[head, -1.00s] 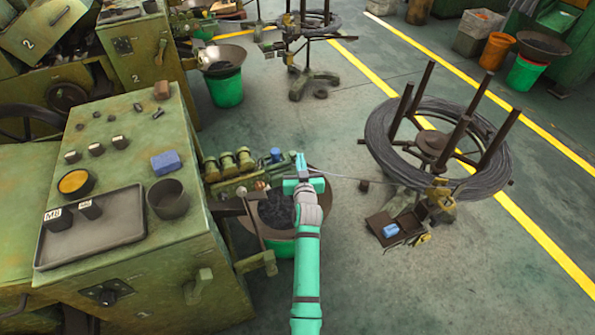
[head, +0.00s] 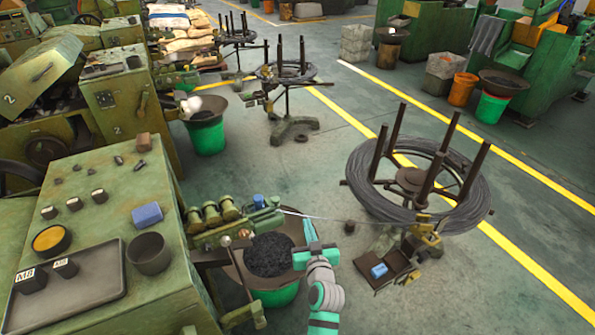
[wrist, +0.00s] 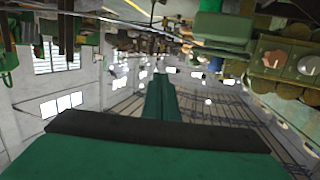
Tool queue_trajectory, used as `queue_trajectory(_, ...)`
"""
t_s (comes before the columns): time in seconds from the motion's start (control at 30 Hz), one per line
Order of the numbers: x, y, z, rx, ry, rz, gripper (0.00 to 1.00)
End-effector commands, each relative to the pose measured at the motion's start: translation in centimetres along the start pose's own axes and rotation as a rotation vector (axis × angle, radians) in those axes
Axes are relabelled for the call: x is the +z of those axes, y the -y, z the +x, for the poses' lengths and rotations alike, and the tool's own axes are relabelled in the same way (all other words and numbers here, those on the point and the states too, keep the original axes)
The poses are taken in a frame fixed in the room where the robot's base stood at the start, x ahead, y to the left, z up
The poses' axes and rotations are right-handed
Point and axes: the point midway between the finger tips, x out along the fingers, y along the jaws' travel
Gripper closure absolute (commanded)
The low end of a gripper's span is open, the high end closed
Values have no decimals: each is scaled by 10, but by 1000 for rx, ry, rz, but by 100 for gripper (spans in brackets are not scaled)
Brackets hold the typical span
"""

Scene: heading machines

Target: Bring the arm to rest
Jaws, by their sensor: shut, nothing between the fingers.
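My green arm rises from the bottom of the head view, bent at the wrist. My gripper (head: 309,236) is raised in front of the machine, over the right rim of the dark bowl (head: 268,256) that sits on a green bucket. Its fingers are shut with nothing between them. In the wrist view the closed green fingers (wrist: 160,105) point away from the camera, and the hall appears upside down behind them. The gripper looks clear of the machine and the wire reel.
The green machine (head: 95,225) on the left carries a tray (head: 80,300), a dark cup (head: 149,254) and a blue block (head: 147,215). A wire reel (head: 365,190) stands at the right, with an open box (head: 395,278) below it. Floor is free between the reel and the yellow line.

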Motion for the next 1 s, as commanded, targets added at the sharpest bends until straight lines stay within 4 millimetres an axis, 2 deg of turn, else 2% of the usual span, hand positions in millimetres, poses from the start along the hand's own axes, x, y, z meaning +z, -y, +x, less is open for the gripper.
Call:
queue_trajectory(0.17, 6, 2, -4, 2, 4, 3, 100)
queue_trajectory(0.27, 20, 6, -18, 17, 12, 14, 100)
queue_trajectory(0.33, 37, 12, -35, 33, 21, 26, 100)
queue_trajectory(0.5, 77, 31, -90, 73, 41, 54, 100)
queue_trajectory(0.7, 111, 54, -160, 111, 61, 72, 100)
queue_trajectory(0.83, 125, 65, -207, 132, 71, 77, 100)
queue_trajectory(1.0, 132, 78, -269, 152, 80, 75, 100)
